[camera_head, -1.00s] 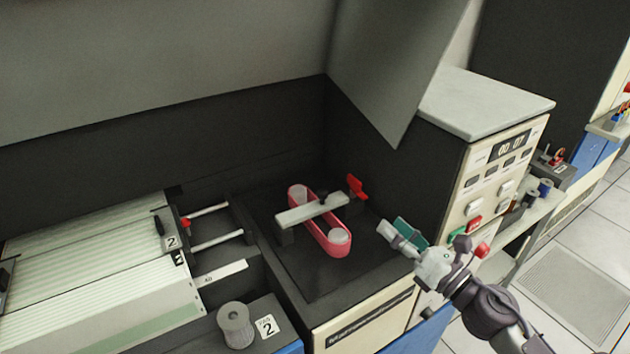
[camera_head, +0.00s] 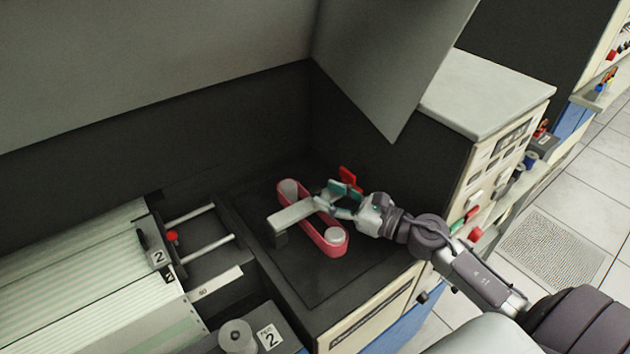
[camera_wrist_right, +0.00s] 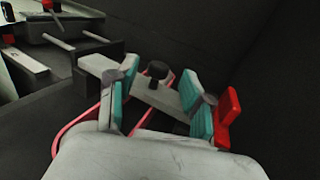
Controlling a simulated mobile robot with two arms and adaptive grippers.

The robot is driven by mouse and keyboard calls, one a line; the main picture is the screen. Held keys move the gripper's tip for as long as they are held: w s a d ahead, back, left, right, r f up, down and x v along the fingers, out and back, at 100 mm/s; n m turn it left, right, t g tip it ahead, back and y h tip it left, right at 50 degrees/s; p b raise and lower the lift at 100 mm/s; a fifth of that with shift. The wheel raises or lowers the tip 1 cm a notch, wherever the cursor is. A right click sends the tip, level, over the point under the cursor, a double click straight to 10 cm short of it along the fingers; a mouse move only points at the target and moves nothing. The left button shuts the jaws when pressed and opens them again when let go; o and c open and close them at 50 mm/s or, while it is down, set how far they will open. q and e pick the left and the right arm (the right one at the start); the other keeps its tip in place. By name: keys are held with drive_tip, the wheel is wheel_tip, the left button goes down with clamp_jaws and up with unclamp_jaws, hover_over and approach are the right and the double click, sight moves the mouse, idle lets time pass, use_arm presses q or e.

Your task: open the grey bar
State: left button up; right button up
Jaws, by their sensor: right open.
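The grey bar (camera_head: 295,212) lies across a red belt loop (camera_head: 318,236) that runs around two light rollers, inside a dark recess. In the right wrist view the bar (camera_wrist_right: 160,98) has a black knob (camera_wrist_right: 157,70) on top and a red part (camera_wrist_right: 228,115) at its right end. My right gripper (camera_head: 340,194) is over the bar's right part, near the red piece. In the wrist view its teal-padded fingers (camera_wrist_right: 158,100) are apart, with the bar and knob showing between them. I cannot tell if a finger touches the bar. My left gripper is not in view.
A dark panel (camera_head: 385,70) hangs above the recess on the right. A cream control cabinet (camera_head: 490,165) stands to the right. A card tray (camera_head: 90,270), a metal roll (camera_head: 237,337) and two rods are at the left.

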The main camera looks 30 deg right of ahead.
sight(320, 192)
drive_tip(key=x, duration=0.2)
drive_tip(key=shift+w+a+r+p, duration=0.2)
drive_tip(key=shift+w+p, duration=0.1)
drive_tip(key=shift+p, duration=0.1)
drive_tip(key=shift+w+a+f, duration=0.15)
drive_tip(key=shift+w+a, duration=0.15)
drive_tip(key=shift+w, duration=0.15)
drive_tip(key=shift+c, duration=0.7)
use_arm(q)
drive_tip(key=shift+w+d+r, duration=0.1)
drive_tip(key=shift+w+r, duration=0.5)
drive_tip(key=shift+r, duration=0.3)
use_arm(e)
clamp_jaws()
